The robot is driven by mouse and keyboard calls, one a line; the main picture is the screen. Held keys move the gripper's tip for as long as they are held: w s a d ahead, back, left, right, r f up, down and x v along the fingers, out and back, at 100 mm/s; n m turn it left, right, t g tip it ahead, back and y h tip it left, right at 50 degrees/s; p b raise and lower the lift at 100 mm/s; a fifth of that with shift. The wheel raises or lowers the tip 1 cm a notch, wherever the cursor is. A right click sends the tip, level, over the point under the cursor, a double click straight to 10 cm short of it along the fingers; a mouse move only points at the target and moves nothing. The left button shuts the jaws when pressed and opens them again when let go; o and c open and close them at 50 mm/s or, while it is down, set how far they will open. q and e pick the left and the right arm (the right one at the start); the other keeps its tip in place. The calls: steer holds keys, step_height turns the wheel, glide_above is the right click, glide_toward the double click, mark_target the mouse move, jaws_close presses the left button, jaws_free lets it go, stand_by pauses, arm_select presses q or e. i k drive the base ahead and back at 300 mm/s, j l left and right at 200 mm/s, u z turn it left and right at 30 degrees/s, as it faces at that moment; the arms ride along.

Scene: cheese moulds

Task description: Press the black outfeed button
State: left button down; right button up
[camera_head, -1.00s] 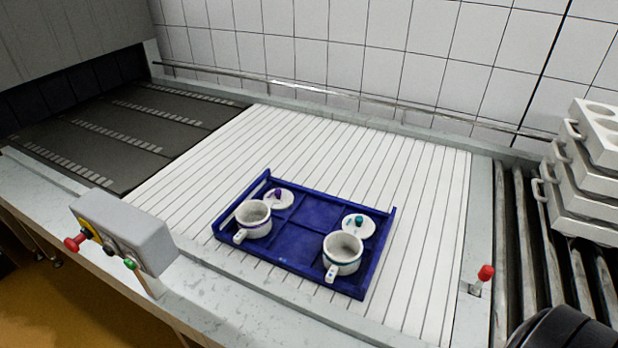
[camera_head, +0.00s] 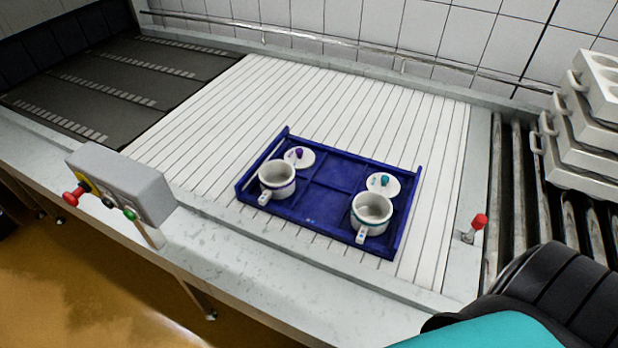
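The black button (camera_head: 108,201) sits on the front face of a grey control box (camera_head: 122,181) at the left, on the near edge of the conveyor. It lies between a red button (camera_head: 72,197) on a yellow plate and a green button (camera_head: 130,214). A dark, ribbed part of my own arm and a teal part show at the bottom right. Neither gripper's fingers show, so whether they are open or shut is hidden. Nothing touches the control box.
A blue tray (camera_head: 328,207) with two white cups and two knobbed lids lies on the white slatted belt (camera_head: 235,110). A red-tipped lever (camera_head: 477,225) stands at the right. White moulds (camera_head: 580,120) are stacked on rollers. Space around the box is clear.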

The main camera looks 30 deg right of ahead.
mark_target(107, 203)
steer(key=z, duration=1.05)
steer(key=j+u, duration=0.2)
steer(key=u, duration=0.2)
steer(key=i+j+u, duration=0.1)
steer(key=u, duration=0.3)
steer(key=i+j+u, duration=0.1)
steer(key=j+u, duration=0.15)
steer(key=u, duration=0.15)
